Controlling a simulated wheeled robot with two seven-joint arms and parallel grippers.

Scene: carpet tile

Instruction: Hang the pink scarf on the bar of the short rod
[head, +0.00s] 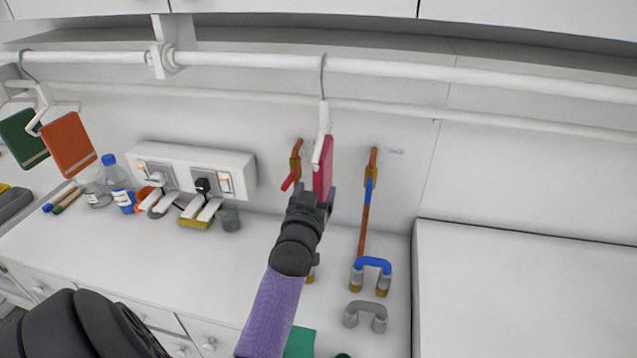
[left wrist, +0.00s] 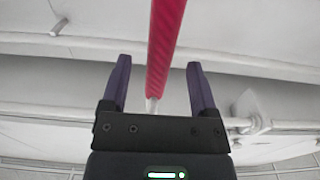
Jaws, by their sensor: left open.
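The pink scarf (head: 325,165) is draped on a white hanger (head: 324,120) whose hook is over the long white rail (head: 420,70). My left gripper (head: 314,190) is open just below and in front of the scarf. In the left wrist view the scarf (left wrist: 165,45) runs between the two spread purple fingers, with a gap on each side. I cannot tell for sure which bar is the short rod. My right gripper is not in view.

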